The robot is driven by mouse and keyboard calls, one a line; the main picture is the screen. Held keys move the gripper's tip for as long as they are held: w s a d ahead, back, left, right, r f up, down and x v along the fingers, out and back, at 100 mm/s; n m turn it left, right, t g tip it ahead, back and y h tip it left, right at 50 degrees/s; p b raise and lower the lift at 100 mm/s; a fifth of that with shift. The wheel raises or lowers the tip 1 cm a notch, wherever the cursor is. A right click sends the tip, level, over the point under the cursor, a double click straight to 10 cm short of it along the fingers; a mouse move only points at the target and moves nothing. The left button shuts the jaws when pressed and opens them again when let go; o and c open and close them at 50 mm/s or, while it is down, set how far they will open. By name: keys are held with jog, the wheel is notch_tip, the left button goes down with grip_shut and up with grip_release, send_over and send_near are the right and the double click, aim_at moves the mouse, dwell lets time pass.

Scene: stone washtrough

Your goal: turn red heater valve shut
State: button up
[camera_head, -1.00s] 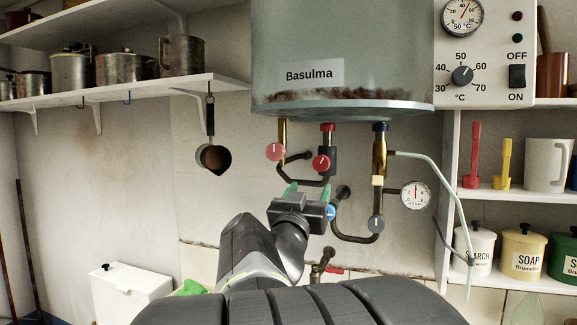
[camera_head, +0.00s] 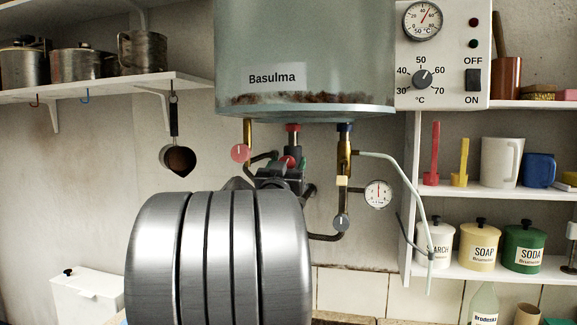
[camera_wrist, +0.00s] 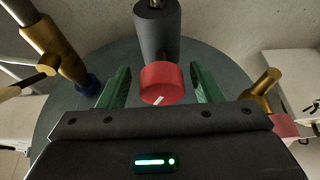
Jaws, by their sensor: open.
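In the wrist view a red valve knob (camera_wrist: 162,82) with a white mark on its face sits on a dark grey valve body (camera_wrist: 157,30). My gripper (camera_wrist: 158,78) is open, its green fingers on either side of the knob, with a gap showing on each side. In the head view this knob (camera_head: 288,161) is mostly hidden by my gripper (camera_head: 281,171), under the heater tank (camera_head: 305,60). A paler red knob (camera_head: 240,153) on a brass pipe hangs to its left; part of it shows at the wrist view's right edge (camera_wrist: 284,126).
A brass pipe (camera_head: 344,155) with a blue collar, a grey knob (camera_head: 341,222) and a round gauge (camera_head: 378,194) are to the right. A pale hose (camera_head: 410,185) curves down beyond them. Shelves stand at both sides. My arm covers the lower middle.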

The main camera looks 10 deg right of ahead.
jog(key=c, duration=1)
jog(key=shift+a, duration=0.1)
jog(key=m+g+h+p, duration=0.1)
jog(key=m, duration=0.2)
jog(key=m+g+h+p, duration=0.1)
jog(key=m, duration=0.2)
jog(key=m+h+p, duration=0.1)
jog(key=m+p, duration=0.1)
jog(key=m, duration=0.1)
jog(key=shift+r+g+h, duration=0.15)
jog(key=shift+g+h, duration=0.25)
jog(key=m+g+p, duration=0.1)
jog(key=m+p, duration=0.1)
jog(key=m, duration=0.1)
jog(key=m+g+h+p, duration=0.1)
jog(key=m+g, duration=0.1)
jog(key=m, duration=0.2)
jog(key=shift+m+p, duration=0.3)
jog(key=shift+p, duration=0.05)
